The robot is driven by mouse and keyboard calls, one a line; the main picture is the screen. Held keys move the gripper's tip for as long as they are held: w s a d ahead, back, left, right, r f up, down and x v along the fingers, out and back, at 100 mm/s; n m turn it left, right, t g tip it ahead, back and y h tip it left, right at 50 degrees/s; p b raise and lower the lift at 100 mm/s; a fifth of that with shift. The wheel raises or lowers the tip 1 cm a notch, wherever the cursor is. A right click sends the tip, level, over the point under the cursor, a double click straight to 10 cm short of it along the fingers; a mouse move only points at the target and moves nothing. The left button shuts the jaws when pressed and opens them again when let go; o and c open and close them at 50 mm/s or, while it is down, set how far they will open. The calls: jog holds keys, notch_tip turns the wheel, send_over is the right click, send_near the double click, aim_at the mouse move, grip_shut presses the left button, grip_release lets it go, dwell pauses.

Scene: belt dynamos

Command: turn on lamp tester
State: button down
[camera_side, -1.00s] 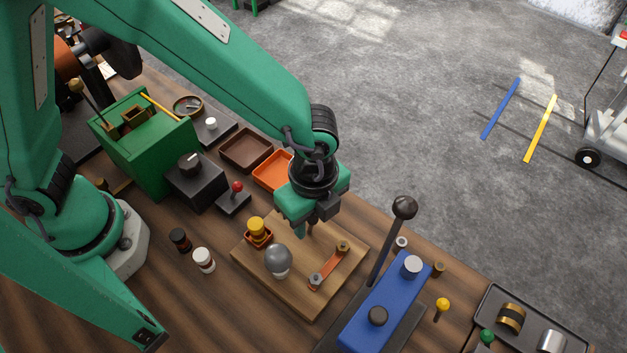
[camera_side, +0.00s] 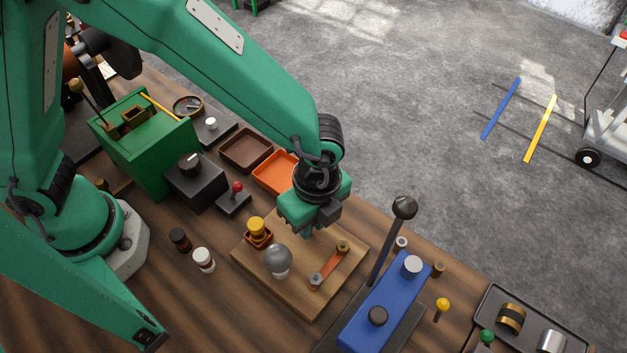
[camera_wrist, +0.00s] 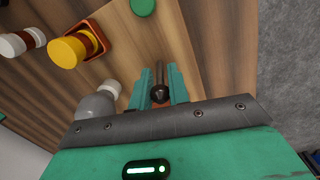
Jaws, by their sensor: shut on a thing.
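The lamp tester is a wooden board (camera_side: 257,272) carrying a grey bulb (camera_side: 279,260), a yellow button (camera_side: 257,227) in an orange base, and a copper strip (camera_side: 328,265) between two posts. My gripper (camera_side: 306,232) is low over the board's far side, behind the bulb. In the wrist view, my gripper (camera_wrist: 159,92) is shut on a dark round knob (camera_wrist: 158,94) with a thin rod. The grey bulb (camera_wrist: 95,106) and yellow button (camera_wrist: 68,51) lie left of it there. In the side view the gripper hides the knob.
A blue press (camera_side: 381,310) with a tall lever (camera_side: 388,245) stands to the right. A red-tipped switch (camera_side: 234,198), an orange tray (camera_side: 272,176) and a brown tray (camera_side: 245,150) lie behind and left.

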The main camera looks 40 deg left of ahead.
jog(key=shift+d, duration=0.25)
jog(key=c, duration=1.4)
grip_release()
jog(key=shift+o, duration=0.2)
jog(key=shift+r, duration=0.1)
jog(key=shift+w+d+r, duration=0.1)
jog(key=shift+w+r, duration=0.05)
jog(key=shift+r, duration=1.75)
jog(key=shift+w+d+r, duration=0.1)
jog(key=shift+r, duration=1.8)
